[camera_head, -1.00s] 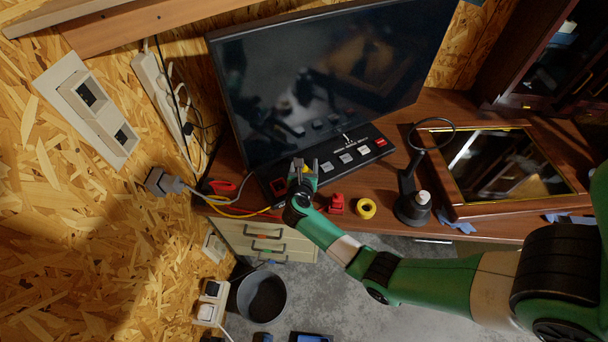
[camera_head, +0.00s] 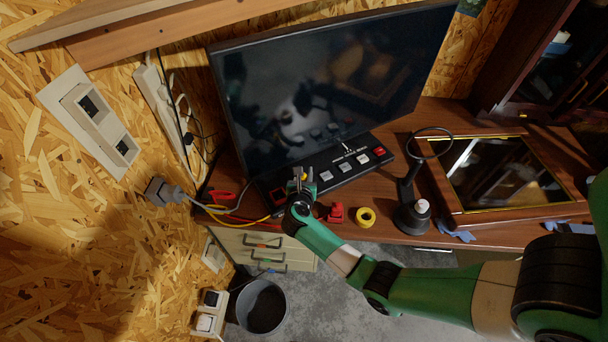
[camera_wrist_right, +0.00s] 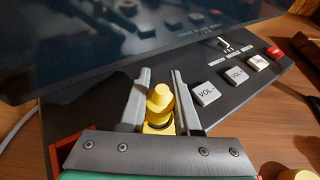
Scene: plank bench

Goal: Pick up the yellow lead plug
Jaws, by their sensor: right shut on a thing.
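The yellow lead plug (camera_wrist_right: 160,104) stands between the two grey fingers of my right gripper (camera_wrist_right: 160,92) in the wrist view. My right gripper (camera_head: 302,183) is shut on it at the left end of the black control panel (camera_head: 348,172), in front of the screen. In the head view only a small yellow bit of the plug (camera_head: 303,176) shows between the fingers. A yellow lead (camera_head: 238,217) runs along the bench edge at the left. My left gripper is not in view.
A large dark screen (camera_head: 320,85) stands close behind the gripper. A red clamp-like piece (camera_head: 337,213), a yellow ring (camera_head: 366,217) and a black stand with a hoop (camera_head: 412,215) are to the right. Grey and red leads lie left. The bench's front edge is near.

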